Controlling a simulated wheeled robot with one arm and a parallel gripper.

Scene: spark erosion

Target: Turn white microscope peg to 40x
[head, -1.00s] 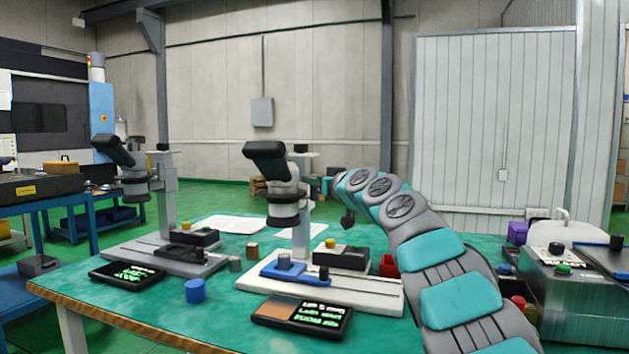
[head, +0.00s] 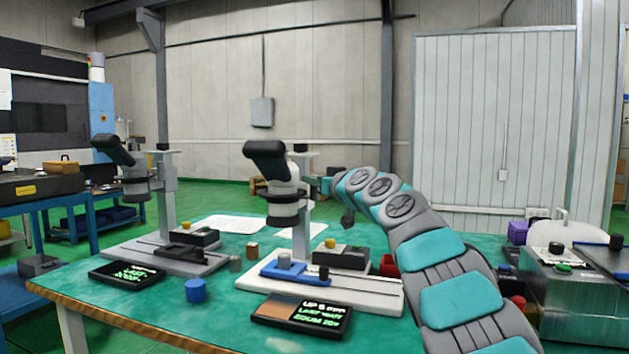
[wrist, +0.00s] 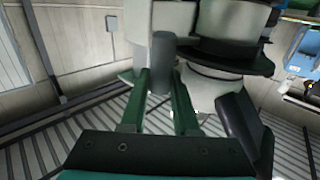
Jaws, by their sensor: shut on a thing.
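The white microscope (head: 286,190) stands on its pale base in the middle of the table, with a black eyepiece. My gripper (head: 327,187) is at the right side of its head, largely hidden by my wrist. In the wrist view my gripper (wrist: 161,80) has its two green fingers shut on a short grey peg (wrist: 162,52) beside the white microscope head. In the head view the peg cannot be made out. A dark display (head: 302,316) in front of the microscope has green text; its lowest line seems to read ZOOM 20-something.
A grey microscope (head: 136,180) with its own display (head: 127,275) stands to the left. A blue cylinder (head: 195,291) stands between the displays. A metal box (head: 578,300) is at the right.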

